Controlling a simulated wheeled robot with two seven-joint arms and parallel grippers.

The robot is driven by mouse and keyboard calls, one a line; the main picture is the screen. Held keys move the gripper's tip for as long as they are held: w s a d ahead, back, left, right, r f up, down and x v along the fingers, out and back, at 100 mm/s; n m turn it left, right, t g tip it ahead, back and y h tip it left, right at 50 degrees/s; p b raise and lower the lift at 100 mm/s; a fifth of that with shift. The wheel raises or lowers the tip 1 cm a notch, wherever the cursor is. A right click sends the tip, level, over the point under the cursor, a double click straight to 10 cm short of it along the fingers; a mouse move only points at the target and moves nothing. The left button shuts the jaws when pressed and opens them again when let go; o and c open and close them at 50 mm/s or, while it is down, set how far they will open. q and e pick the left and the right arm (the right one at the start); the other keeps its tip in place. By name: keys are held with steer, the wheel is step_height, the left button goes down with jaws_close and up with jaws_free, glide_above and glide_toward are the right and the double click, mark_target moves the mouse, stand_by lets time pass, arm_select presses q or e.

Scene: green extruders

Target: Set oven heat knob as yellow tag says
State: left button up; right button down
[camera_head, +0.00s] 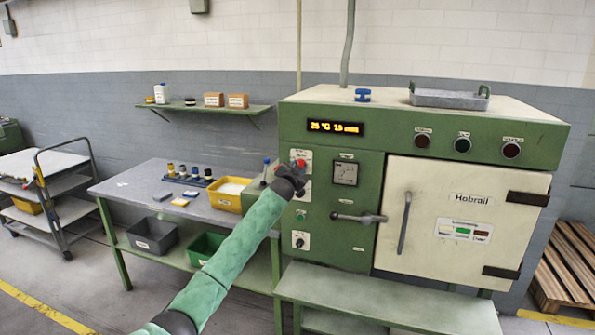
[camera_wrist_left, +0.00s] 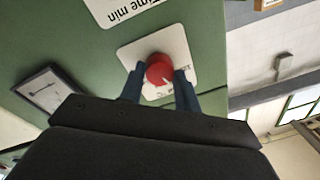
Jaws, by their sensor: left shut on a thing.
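The green oven (camera_head: 430,130) stands at the right with its cream door (camera_head: 455,220) shut. A red knob (camera_wrist_left: 160,70) on a white plate is on its front panel. In the head view the knob (camera_head: 301,163) is near the panel's upper left. My left gripper (camera_head: 292,176) is shut on it, with the two dark fingers on either side. A white line shows on the knob's face; the scale is mostly hidden. A plate reading "Time min" (camera_wrist_left: 135,8) is nearby. A small yellow piece (camera_head: 180,202) lies on the worktable, its writing unreadable. My right gripper is out of view.
The display (camera_head: 335,127) glows above a square gauge (camera_head: 345,173). A lever (camera_head: 358,217) and a door handle (camera_head: 404,222) stick out. The worktable (camera_head: 130,185) holds a yellow bin (camera_head: 228,203). A low green bench (camera_head: 385,300) stands before the oven.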

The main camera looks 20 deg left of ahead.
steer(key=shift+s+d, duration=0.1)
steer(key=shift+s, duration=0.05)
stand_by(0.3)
arm_select(q)
steer(key=o, duration=1)
steer(key=shift+c, duration=0.2)
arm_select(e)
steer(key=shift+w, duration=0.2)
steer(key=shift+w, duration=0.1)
arm_select(q)
steer(key=s+b, duration=0.3)
steer(key=s, duration=0.4)
steer(key=shift+s+f, duration=0.15)
steer(key=shift+s, duration=0.25)
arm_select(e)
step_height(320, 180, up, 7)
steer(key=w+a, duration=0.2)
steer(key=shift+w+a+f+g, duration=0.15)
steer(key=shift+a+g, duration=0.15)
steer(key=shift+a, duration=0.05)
arm_select(q)
steer(key=shift+f, duration=0.1)
